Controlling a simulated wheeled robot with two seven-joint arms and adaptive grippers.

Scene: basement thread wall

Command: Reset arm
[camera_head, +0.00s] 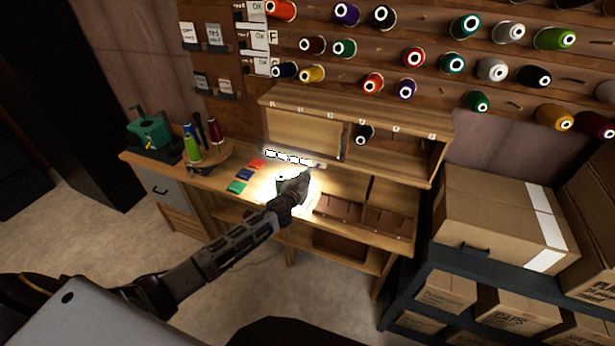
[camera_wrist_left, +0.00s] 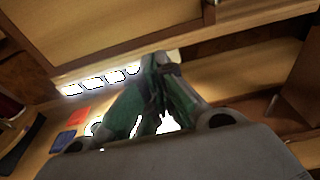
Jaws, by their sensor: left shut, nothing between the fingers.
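My left arm comes in from the lower left of the head view and reaches over the wooden workbench (camera_head: 215,174). My left gripper (camera_head: 307,174) is over the brightly lit middle of the bench top, in front of the hutch. In the left wrist view its two fingers (camera_wrist_left: 158,66) come together at the tips with nothing between them. Whether the tips touch anything behind them I cannot tell. My right gripper does not show in either view.
A lit strip (camera_head: 290,158) and colored cards (camera_head: 245,174) lie near the gripper. A brown tray (camera_head: 365,216) is to its right. The hutch (camera_head: 350,112) stands behind it. Thread spools fill the wall. A large cardboard box (camera_head: 495,215) is at the right; floor is open at the left.

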